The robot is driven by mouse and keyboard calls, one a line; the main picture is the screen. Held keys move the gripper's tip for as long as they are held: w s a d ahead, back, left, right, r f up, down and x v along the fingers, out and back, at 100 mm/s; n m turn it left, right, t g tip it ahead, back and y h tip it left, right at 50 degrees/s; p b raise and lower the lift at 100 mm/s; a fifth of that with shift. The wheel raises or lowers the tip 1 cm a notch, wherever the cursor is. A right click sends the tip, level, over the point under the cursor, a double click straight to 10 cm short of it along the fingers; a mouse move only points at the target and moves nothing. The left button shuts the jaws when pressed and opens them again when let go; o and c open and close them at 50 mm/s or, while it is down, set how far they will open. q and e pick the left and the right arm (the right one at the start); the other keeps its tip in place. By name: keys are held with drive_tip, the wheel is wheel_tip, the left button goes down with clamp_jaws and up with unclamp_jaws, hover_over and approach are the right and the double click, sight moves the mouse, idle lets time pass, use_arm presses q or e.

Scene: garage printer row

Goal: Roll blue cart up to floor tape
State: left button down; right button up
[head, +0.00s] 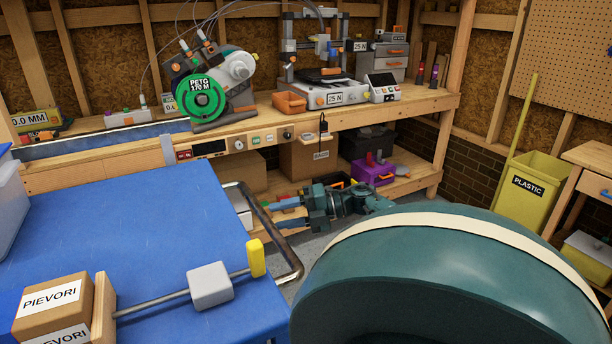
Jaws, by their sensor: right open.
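The blue cart (150,215) fills the left of the head view, its flat blue top facing up. Its bent metal handle (277,240) sticks out from the cart's right edge. My right gripper (277,212) is open, its blue fingers pointing left towards the handle. The fingertips are close beside the handle bar; I cannot tell whether they touch it or straddle it. Floor tape is not visible in this view. My left gripper is out of view.
Boxes labelled PIEVORI (52,305) and a rod with a grey block (209,285) lie on the cart. A wooden workbench (400,112) with printers stands behind. A yellow PLASTIC bin (525,205) is at right. Little grey floor shows.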

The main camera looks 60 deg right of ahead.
drive_tip(key=v, duration=0.6)
drive_tip(key=shift+s+d, duration=0.2)
drive_tip(key=shift+s, duration=0.1)
drive_tip(key=shift+r, duration=0.15)
